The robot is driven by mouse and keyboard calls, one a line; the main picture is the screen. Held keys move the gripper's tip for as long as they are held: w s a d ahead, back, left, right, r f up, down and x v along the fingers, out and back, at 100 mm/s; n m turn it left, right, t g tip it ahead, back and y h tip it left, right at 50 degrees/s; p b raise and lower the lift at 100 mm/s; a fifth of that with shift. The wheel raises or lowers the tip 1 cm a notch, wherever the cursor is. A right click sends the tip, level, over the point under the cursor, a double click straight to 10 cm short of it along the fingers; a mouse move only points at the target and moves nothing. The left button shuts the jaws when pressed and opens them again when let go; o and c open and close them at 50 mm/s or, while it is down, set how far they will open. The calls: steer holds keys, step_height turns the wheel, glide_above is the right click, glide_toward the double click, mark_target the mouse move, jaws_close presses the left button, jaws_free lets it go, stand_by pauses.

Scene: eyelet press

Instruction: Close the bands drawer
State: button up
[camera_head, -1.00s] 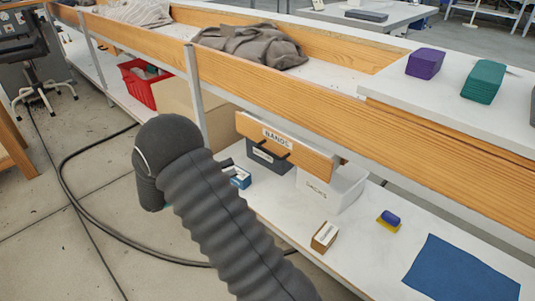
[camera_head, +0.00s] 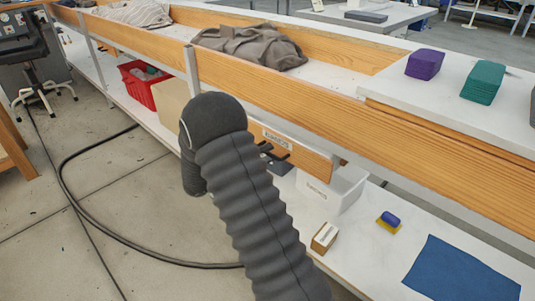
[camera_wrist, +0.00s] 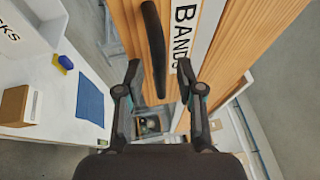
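The bands drawer's wooden front (camera_head: 312,160) hangs below the bench's wooden rail, partly hidden by my arm in the head view. How far out it stands is hard to judge. In the wrist view the wooden front (camera_wrist: 230,65) fills the upper middle, with a white BANDS label (camera_wrist: 183,30) and a black bar handle (camera_wrist: 154,50). My gripper (camera_wrist: 160,80) is open, one finger on each side of the lower end of the handle as seen there. I see no contact. In the head view my gripper is hidden behind my arm.
A white bin (camera_head: 335,188), a small brown box (camera_head: 324,237), a blue and yellow item (camera_head: 389,221) and a blue mat (camera_head: 462,270) are on the lower shelf. A red crate (camera_head: 140,85) stands farther left. A black cable lies on the floor at left.

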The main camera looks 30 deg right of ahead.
mark_target(276, 148)
steer(key=shift+d, duration=0.35)
jaws_close()
steer(key=d+p, duration=0.1)
steer(key=d, duration=0.1)
steer(key=w+d+p, duration=0.1)
steer(key=p, duration=0.1)
steer(key=shift+w+d+r, duration=0.15)
steer(key=shift+d+r, duration=0.05)
steer(key=shift+d, duration=0.2)
steer(key=shift+w+d+f, duration=0.1)
jaws_free()
steer(key=shift+d, duration=0.25)
steer(key=shift+a, duration=0.1)
steer(key=shift+a, duration=0.15)
